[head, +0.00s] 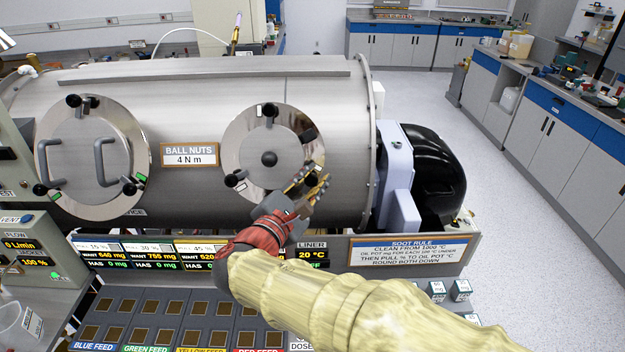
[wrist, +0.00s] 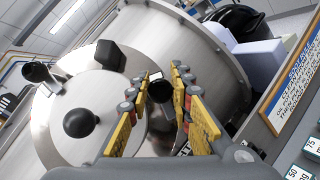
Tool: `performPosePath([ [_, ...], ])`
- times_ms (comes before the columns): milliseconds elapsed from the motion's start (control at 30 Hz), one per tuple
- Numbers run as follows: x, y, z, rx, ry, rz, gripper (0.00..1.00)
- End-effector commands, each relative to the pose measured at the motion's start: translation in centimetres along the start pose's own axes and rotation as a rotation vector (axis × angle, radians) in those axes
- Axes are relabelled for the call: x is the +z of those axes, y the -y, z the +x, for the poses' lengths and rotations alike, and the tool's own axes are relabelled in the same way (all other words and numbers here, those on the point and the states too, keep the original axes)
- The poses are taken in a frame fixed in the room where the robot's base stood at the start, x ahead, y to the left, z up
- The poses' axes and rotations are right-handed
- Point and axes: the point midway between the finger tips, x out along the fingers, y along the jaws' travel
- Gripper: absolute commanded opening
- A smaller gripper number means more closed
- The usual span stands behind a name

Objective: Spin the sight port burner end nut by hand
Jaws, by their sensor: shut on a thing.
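The sight port (head: 245,140) is a round polished cover with a black ball knob (head: 269,159) at its middle, on the right part of the steel chamber. Black nuts sit around its rim, one at the top (head: 268,110) and one at the lower left (head: 236,180). My gripper (head: 318,180) is at the cover's lower right rim. In the wrist view its yellow-padded fingers (wrist: 160,105) are shut on a black round-ended nut (wrist: 160,91), with a small white tag beside it. In the head view the fingers hide this nut.
A black block (head: 309,136) stands on the rim just above my gripper. A larger cover (head: 92,160) with handles is at the left. A panel of displays and feed trays (head: 180,310) lies below. A lilac housing (head: 398,170) and a black burner body (head: 432,165) stand at the right.

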Motion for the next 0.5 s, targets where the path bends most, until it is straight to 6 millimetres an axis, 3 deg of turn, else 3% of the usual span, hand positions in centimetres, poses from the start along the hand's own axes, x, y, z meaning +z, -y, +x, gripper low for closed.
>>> performPosePath([
  [500,-0.08,0.13,-0.01,-0.259,0.000,0.366,0.00],
])
